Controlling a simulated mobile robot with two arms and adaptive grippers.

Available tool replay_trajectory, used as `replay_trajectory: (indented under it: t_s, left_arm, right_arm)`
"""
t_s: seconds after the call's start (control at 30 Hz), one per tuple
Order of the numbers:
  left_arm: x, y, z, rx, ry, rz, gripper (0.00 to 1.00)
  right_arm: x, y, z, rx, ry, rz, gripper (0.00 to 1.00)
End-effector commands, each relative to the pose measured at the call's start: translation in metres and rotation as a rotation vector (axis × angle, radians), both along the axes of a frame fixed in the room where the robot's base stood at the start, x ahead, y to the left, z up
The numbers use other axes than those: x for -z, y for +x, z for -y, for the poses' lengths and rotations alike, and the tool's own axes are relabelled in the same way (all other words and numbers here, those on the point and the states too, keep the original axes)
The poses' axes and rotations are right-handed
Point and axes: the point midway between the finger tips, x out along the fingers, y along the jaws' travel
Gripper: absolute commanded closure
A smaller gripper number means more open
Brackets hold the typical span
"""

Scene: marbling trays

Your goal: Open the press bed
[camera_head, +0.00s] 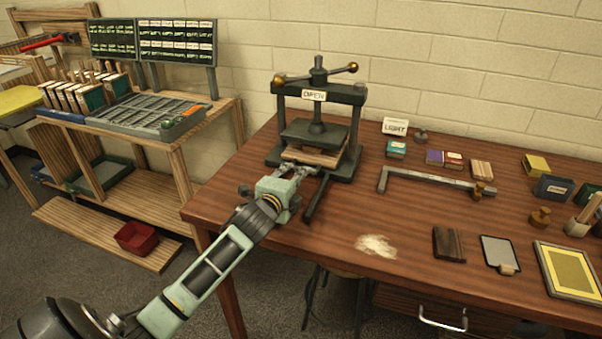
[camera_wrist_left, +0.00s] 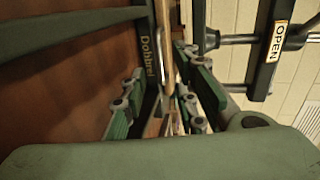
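The dark screw press (camera_head: 357,100) stands on the wooden table, with an "OPEN" sign (camera_head: 314,95) on its crossbar. The sign also shows in the left wrist view (camera_wrist_left: 279,42). The press bed (camera_head: 318,157) is a wooden board under the raised dark plate. My left gripper (camera_head: 303,170) is at the front of the bed, partly overlapping it in view. In the left wrist view the gripper's fingers (camera_wrist_left: 163,105) are spread apart, with a narrow pale strip between them. I cannot tell whether they touch it. My right gripper is not in view.
A dark rail (camera_head: 316,198) sticks out in front of the press. White powder (camera_head: 376,246) lies on the table (camera_head: 310,228). An angled metal bar (camera_head: 430,179) and small boxes are to the right. A wooden shelf (camera_head: 177,150) with a grey tray is left.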

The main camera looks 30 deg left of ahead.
Motion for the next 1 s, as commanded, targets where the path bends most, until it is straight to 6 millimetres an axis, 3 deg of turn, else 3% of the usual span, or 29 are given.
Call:
replay_trajectory:
  t_s: [0.3, 0.7, 1.0]
  left_arm:
    - [0.009, 0.04, -0.009, 0.001, -0.001, -0.001, 0.72]
    - [0.011, 0.047, -0.01, 0.002, -0.001, -0.001, 0.72]
    - [0.011, 0.047, -0.011, 0.001, 0.0, -0.001, 0.98]
  right_arm:
    - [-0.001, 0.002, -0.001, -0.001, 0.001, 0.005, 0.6]
    - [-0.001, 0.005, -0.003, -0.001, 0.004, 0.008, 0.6]
    - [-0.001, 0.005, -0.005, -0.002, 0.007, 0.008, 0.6]
